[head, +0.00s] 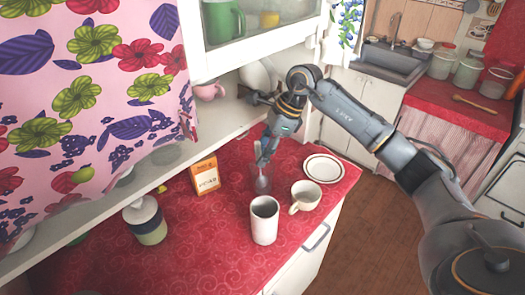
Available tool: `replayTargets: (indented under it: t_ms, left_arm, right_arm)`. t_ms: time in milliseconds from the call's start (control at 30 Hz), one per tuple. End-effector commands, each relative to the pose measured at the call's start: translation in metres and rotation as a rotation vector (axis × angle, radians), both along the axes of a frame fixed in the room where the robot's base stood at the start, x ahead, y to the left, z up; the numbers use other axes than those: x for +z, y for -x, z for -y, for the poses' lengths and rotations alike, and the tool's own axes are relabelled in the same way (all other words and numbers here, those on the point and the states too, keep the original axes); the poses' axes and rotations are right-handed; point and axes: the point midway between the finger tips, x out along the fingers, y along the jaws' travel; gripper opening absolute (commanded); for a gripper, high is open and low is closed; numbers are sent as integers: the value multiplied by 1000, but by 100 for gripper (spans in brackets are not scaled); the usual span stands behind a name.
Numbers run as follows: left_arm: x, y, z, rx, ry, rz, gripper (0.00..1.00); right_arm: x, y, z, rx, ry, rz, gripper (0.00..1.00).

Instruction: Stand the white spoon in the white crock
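The white crock (264,222) stands upright on the red counter, and its top looks open. A pale spoon (262,184) points bowl down behind the crock, and it seems to be inside or behind a clear glass. My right gripper (263,161) points down just above the spoon's bowl, at its handle. The fingers hide most of the handle, and whether they are shut on it is too small to tell. My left gripper is out of view.
A cream mug (304,196) stands right of the crock, and a white plate (324,168) lies behind it. An orange box (205,175) and a lidded jar (146,221) stand left. A shelf cabinet (258,53) overhangs the counter's back. The counter's front (205,255) has free room.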

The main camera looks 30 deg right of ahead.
Motion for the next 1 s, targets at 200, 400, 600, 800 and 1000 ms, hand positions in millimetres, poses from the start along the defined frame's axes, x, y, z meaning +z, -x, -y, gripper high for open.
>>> replayTargets:
  t_ms: [200,400,600,800,1000]
  left_arm:
    - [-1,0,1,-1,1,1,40]
    - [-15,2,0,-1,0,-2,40]
    - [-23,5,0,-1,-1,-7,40]
    - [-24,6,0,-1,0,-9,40]
    - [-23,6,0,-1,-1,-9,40]
  right_arm:
    - [7,0,3,-1,1,3,37]
    - [37,5,16,-2,1,6,37]
    - [63,9,27,-2,0,4,37]
    - [71,11,30,0,0,0,37]
    - [71,11,30,0,0,0,37]
